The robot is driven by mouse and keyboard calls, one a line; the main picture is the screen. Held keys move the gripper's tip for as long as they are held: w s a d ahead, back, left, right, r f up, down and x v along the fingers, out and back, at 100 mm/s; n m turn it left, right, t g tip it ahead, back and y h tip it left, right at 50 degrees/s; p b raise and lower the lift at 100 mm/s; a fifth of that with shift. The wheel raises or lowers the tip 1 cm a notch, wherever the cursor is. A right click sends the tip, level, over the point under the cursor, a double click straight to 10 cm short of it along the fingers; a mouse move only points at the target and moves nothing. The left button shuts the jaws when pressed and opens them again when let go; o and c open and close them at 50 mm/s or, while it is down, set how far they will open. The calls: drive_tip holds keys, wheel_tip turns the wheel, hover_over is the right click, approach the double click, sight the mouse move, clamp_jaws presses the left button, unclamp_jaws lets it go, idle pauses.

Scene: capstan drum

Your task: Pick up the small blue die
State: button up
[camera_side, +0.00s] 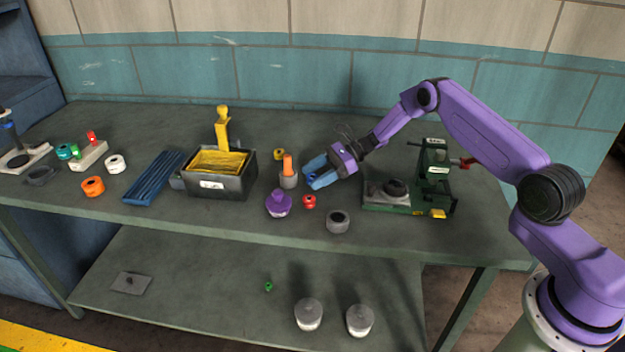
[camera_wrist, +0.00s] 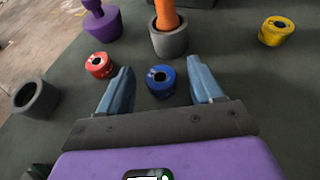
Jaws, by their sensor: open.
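The small blue die (camera_wrist: 160,83) is a short round ring with a dark hole, standing on the bench in the wrist view. My gripper (camera_wrist: 158,72) is open, with one pale blue finger on each side of the die. There are visible gaps between the die and both fingers. In the side view my gripper (camera_side: 317,172) is low over the bench, and its fingers mostly hide the die.
A red die (camera_wrist: 98,65) sits just left of the left finger. A grey cup with an orange rod (camera_wrist: 168,38) stands behind the blue die. A yellow die (camera_wrist: 276,31), purple piece (camera_wrist: 102,20) and grey ring (camera_wrist: 36,98) are farther off. A green machine (camera_side: 433,175) stands right.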

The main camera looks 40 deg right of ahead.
drive_tip(key=c, duration=1.2)
drive_tip(key=shift+r, duration=0.2)
